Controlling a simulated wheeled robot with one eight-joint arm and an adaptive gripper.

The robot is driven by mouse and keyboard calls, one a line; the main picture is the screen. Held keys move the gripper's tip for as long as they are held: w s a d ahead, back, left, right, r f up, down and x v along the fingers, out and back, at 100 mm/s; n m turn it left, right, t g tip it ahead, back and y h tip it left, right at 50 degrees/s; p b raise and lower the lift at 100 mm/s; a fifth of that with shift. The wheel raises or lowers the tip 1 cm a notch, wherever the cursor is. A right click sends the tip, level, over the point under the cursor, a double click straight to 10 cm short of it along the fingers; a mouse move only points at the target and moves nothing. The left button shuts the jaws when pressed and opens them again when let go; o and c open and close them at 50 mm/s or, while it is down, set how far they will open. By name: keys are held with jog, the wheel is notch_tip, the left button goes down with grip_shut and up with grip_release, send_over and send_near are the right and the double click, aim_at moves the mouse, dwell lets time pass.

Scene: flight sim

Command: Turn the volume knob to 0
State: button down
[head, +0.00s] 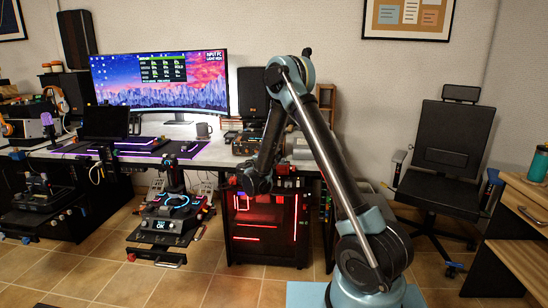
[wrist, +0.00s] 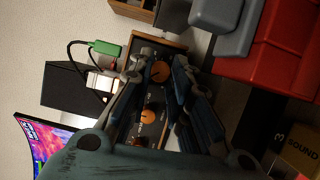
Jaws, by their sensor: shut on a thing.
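A dark panel box with orange knobs shows in the wrist view, its face partly covered by my fingers. One orange knob (wrist: 160,71) lies between the fingertips of my gripper (wrist: 158,68), and the fingers are closed in on it. A second orange knob (wrist: 147,116) shows lower down between the fingers. I cannot read which knob is marked volume, nor any pointer setting. In the head view a small dark device (head: 245,144) stands on the desk below the right speaker. My arm comes down in front of the desk there, and its fingertips are hard to make out.
The desk carries a wide curved monitor (head: 160,82), a mug (head: 204,130) and a right speaker (head: 253,95). A red-lit computer case (head: 266,228) stands below. In the wrist view a green plug (wrist: 104,48) with cables and a red box (wrist: 270,60) are close by.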

jog(key=shift+a+f, duration=0.1)
jog(key=c, duration=1.7)
grip_release()
jog(key=shift+s, duration=0.1)
jog(key=v, duration=1.2)
jog(key=shift+o, duration=0.3)
